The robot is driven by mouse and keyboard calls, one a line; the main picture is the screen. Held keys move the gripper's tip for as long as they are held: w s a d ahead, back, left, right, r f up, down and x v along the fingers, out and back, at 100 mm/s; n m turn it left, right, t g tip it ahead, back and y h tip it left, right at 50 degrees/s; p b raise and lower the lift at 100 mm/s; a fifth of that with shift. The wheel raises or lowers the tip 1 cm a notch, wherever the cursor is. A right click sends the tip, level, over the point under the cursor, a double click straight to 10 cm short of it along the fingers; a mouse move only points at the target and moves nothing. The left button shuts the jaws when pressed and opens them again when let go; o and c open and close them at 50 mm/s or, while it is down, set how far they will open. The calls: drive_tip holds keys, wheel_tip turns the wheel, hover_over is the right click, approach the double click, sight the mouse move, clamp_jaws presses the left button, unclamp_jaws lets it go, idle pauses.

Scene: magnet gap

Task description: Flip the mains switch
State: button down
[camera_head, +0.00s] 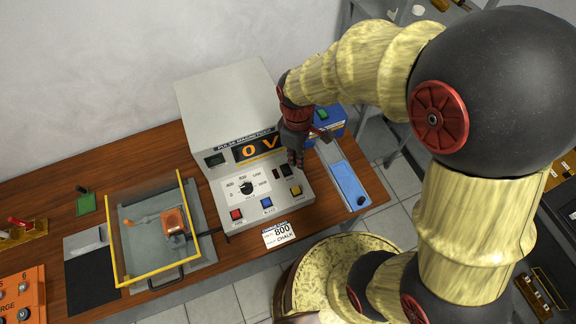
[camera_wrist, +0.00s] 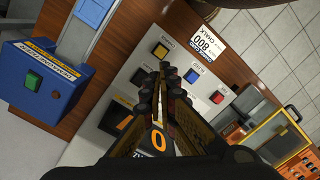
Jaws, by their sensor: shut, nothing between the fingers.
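The pulse magnetizer (camera_head: 226,100) is a pale grey cabinet with a sloped front panel and an orange "0 V" display (camera_head: 259,147). A small dark switch-like part (camera_head: 287,170) sits on the panel above the yellow button; a dark rectangle there also shows in the wrist view (camera_wrist: 141,76). I cannot read which one is the mains switch. My gripper (camera_head: 297,161) is shut and empty, over the panel's right side. In the wrist view its fingertips (camera_wrist: 166,70) hide part of the panel; contact cannot be told.
Red (camera_head: 236,215), blue (camera_head: 267,202) and yellow (camera_head: 296,190) buttons and a knob (camera_head: 246,187) are on the panel. A blue box with a green button (camera_wrist: 33,80) stands to the right in the head view. A yellow-framed guard (camera_head: 116,250) stands left.

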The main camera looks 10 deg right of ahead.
sight(288, 173)
drive_tip(key=w+a+f+n, duration=0.1)
drive_tip(key=w+n, duration=0.4)
drive_tip(key=n, duration=0.5)
drive_tip(key=shift+w+a+f+t, duration=0.25)
drive_tip(key=shift+w+f+t, duration=0.15)
drive_tip(key=shift+f, duration=0.35)
wheel_tip(288, 173, down, 14)
drive_tip(key=shift+b, duration=0.65)
